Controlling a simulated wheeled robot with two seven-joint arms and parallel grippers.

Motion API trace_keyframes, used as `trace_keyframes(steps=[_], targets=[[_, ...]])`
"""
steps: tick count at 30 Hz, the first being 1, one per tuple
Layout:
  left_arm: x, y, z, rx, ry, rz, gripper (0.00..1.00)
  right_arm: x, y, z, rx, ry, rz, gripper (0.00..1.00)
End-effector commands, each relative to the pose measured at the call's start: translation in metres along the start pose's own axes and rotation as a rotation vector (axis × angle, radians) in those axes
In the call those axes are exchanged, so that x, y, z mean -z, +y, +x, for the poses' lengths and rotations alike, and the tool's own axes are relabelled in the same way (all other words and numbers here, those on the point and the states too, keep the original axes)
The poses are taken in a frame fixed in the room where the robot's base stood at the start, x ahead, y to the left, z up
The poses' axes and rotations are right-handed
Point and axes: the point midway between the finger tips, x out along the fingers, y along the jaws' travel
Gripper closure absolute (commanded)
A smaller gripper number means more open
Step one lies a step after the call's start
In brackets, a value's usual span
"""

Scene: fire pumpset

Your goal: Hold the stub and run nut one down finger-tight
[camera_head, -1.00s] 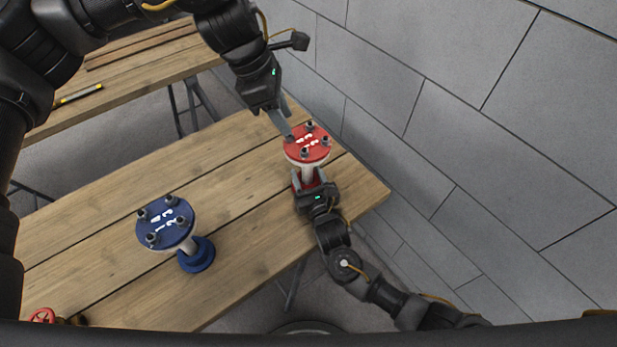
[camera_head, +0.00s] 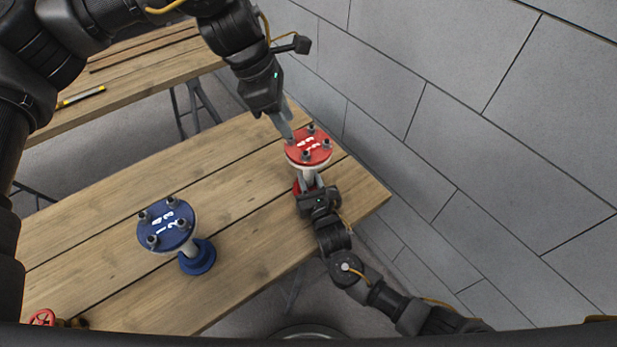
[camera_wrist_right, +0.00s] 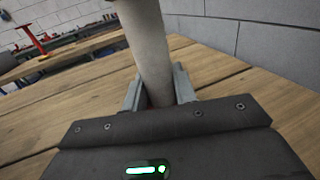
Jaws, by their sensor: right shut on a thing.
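The red stub (camera_head: 308,149) stands upright near the far right end of the wooden bench, with numbers and several bolts with nuts on its top flange. My right gripper (camera_head: 310,184) is shut on its pale pipe below the flange; the right wrist view shows the pipe (camera_wrist_right: 150,55) between the fingers. My left gripper (camera_head: 288,134) is at the left edge of the red flange, fingers pointing down over a nut position. That nut is hidden by the fingers, and I cannot tell whether they are closed on it.
A blue stub (camera_head: 167,226) with several bolts and nuts stands on the bench (camera_head: 110,290) at the left. A red handwheel (camera_head: 42,318) lies at the near left corner. A grey block wall (camera_head: 450,130) rises close behind the bench on the right. A second bench (camera_head: 130,75) stands farther back.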

Motion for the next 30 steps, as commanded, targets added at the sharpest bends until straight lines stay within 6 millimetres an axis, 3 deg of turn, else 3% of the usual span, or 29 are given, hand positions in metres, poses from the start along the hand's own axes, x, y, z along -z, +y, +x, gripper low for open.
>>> trace_keyframes(steps=[5, 11, 19, 30], targets=[[-0.002, 0.001, -0.004, -0.008, 0.000, 0.005, 0.61, 0.000, 0.000, 0.000, 0.000, 0.001, 0.000, 1.00], [-0.034, 0.003, -0.018, -0.074, 0.088, 0.075, 0.61, 0.000, 0.000, 0.000, -0.001, 0.001, 0.000, 1.00], [-0.053, 0.006, -0.021, -0.177, 0.245, -0.535, 0.61, 0.000, 0.000, 0.000, 0.000, 0.000, 0.000, 1.00], [-0.048, 0.007, -0.018, -0.287, 0.267, -1.403, 0.61, 0.000, 0.000, 0.000, -0.001, 0.000, 0.000, 1.00]])
